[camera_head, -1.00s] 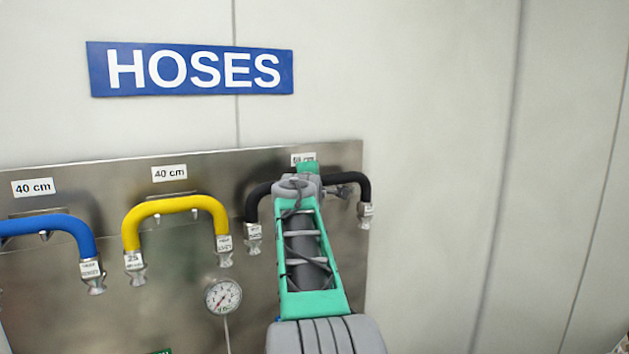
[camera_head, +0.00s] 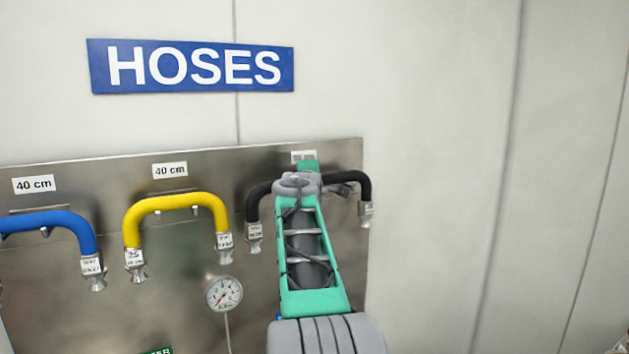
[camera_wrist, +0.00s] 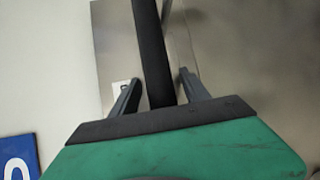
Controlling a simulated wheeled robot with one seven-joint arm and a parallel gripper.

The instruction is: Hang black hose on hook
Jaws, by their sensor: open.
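The black hose (camera_head: 362,187) is at the right end of the metal board in the head view, with a metal fitting at each end. It hangs in an arch like the other hoses, but my arm covers its middle, and its hook is hidden there. In the wrist view the black hose (camera_wrist: 152,50) runs between the two fingers of my gripper (camera_wrist: 158,79). The fingers are open, one on each side of the hose, with a visible gap on both sides.
A yellow hose (camera_head: 176,203) and a blue hose (camera_head: 60,221) hang on the metal board (camera_head: 180,290) to the left. A round gauge (camera_head: 224,294) sits below them. A blue HOSES sign (camera_head: 190,67) is above. The wall to the right is bare.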

